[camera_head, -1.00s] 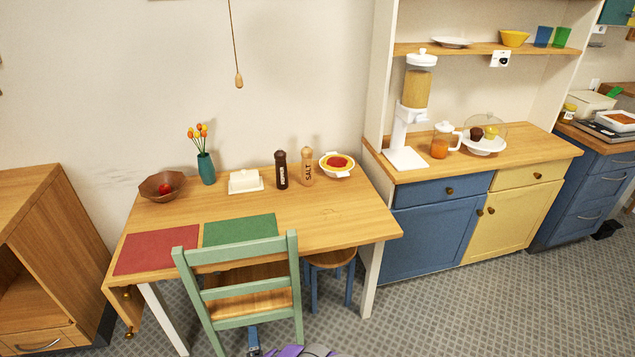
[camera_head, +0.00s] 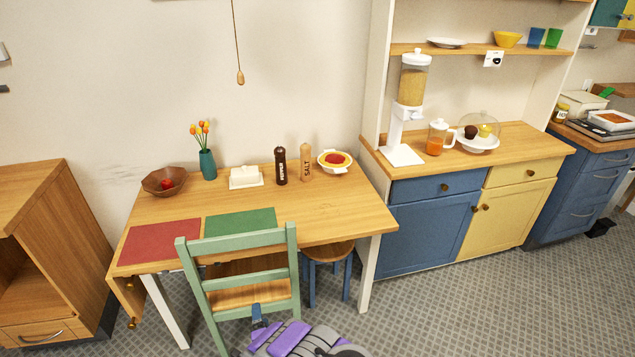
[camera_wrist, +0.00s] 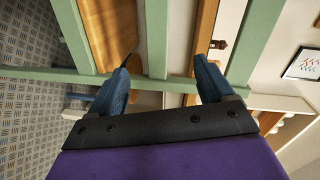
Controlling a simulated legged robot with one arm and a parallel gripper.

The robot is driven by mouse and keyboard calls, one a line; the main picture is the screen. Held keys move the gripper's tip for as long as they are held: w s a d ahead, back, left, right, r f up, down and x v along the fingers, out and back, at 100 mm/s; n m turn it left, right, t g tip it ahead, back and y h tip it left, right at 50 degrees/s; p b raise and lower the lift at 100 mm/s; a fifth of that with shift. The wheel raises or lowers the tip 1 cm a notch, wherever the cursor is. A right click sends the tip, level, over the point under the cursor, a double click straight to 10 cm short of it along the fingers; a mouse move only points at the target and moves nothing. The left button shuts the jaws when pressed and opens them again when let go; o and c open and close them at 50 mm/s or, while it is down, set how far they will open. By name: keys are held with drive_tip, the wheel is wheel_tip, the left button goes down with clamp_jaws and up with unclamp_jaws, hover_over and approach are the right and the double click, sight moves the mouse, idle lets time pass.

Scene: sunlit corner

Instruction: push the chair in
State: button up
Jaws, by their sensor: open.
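The chair (camera_head: 238,241) has a pale green frame and a wooden seat, and stands at the front of the wooden table (camera_head: 300,215). Its backrest faces me, and part of the seat lies under the tabletop. My gripper (camera_head: 258,312) is at the seat's rear edge, below the backrest slats, partly hidden by my purple arm. In the wrist view my gripper (camera_wrist: 162,75) is open, its two blue fingers spread near the chair's green bars (camera_wrist: 155,40). A green bar shows between the fingers. I cannot tell whether they touch the chair.
A round stool (camera_head: 328,255) with blue legs stands under the table, right of the chair. A wooden cabinet (camera_head: 60,230) stands left, and a blue-and-yellow cupboard (camera_head: 430,240) right. The tiled floor (camera_head: 480,310) at the right front is clear.

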drive_tip(key=w+d+r+n+g+h, duration=0.1)
drive_tip(key=w+d+r+n+g, duration=0.1)
drive_tip(key=w+d+r, duration=0.4)
drive_tip(key=w+d+r+n+g+h, duration=0.2)
drive_tip(key=w+d+r, duration=0.2)
drive_tip(key=d+r, duration=0.3)
drive_tip(key=s+d+r+n+g+h, duration=0.1)
drive_tip(key=s+d+r+g, duration=0.1)
drive_tip(key=s+d+r, duration=0.4)
drive_tip(key=s+d+r+n+g, duration=0.1)
drive_tip(key=s+d+r+g, duration=0.1)
drive_tip(key=d+r, duration=0.5)
drive_tip(key=s+d+r+n+g, duration=0.2)
drive_tip(key=s+r, duration=0.3)
drive_tip(key=s, duration=1)
drive_tip(key=s+d+r+n+g, duration=0.2)
drive_tip(key=s+r+g, duration=0.2)
drive_tip(key=s, duration=1.1)
drive_tip(key=s+d+r+n+g, duration=0.3)
drive_tip(key=s+r, duration=0.5)
drive_tip(key=s, duration=0.7)
drive_tip(key=shift+s+r+g, duration=0.15)
drive_tip(key=shift+s+g, duration=0.2)
drive_tip(key=shift+g, duration=0.05)
